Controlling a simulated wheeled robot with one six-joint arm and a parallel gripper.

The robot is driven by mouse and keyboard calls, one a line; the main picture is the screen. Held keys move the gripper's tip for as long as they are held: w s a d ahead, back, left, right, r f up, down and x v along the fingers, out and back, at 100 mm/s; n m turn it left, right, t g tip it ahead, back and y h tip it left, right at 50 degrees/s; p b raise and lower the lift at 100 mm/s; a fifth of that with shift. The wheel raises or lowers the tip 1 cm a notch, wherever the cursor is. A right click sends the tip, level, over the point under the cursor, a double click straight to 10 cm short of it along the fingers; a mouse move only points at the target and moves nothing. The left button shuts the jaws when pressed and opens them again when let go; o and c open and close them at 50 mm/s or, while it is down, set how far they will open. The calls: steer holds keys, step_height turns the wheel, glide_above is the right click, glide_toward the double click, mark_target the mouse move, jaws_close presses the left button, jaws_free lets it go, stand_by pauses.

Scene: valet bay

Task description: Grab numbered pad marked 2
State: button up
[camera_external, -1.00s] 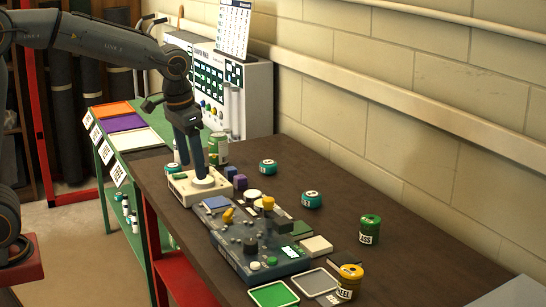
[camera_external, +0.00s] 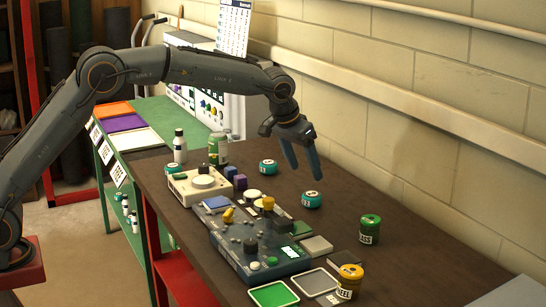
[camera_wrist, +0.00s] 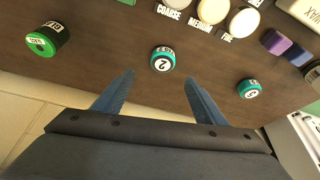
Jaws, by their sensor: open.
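The pad marked 2 is a short teal cylinder with a dark top and a white label, standing upright on the dark table. It shows in the wrist view (camera_wrist: 162,60) just beyond and between my fingertips, and in the external view (camera_external: 312,200) below my gripper (camera_external: 305,172). My gripper is open and empty, its two blue fingers (camera_wrist: 157,78) apart and pointing down, above the table and clear of the pad. A second teal pad, whose number looks like 5, stands farther back (camera_external: 268,167) and at right in the wrist view (camera_wrist: 249,89).
A green can marked GLASS (camera_external: 370,229) stands to the right; a yellow can (camera_external: 349,281) is nearer. A grey-blue device with knobs (camera_external: 262,250) and a cream device (camera_external: 196,188) lie left. The block wall (camera_external: 430,130) bounds the table's right side.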

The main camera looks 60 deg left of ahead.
mark_target(309, 195)
steer(key=shift+s+f+p+x, duration=0.1)
steer(key=shift+s+p+x, duration=0.2)
steer(key=shift+x, duration=1.45)
steer(key=shift+s+f+p+x, duration=0.1)
steer(key=shift+p+x, duration=0.25)
steer(key=shift+x, duration=1.4)
steer(key=shift+s+f+p+x, duration=0.1)
steer(key=shift+s+p+x, duration=0.2)
steer(key=shift+x, duration=1.4)
steer(key=shift+a+r, duration=0.1)
steer(key=shift+a, duration=0.1)
steer(key=c, duration=1.1)
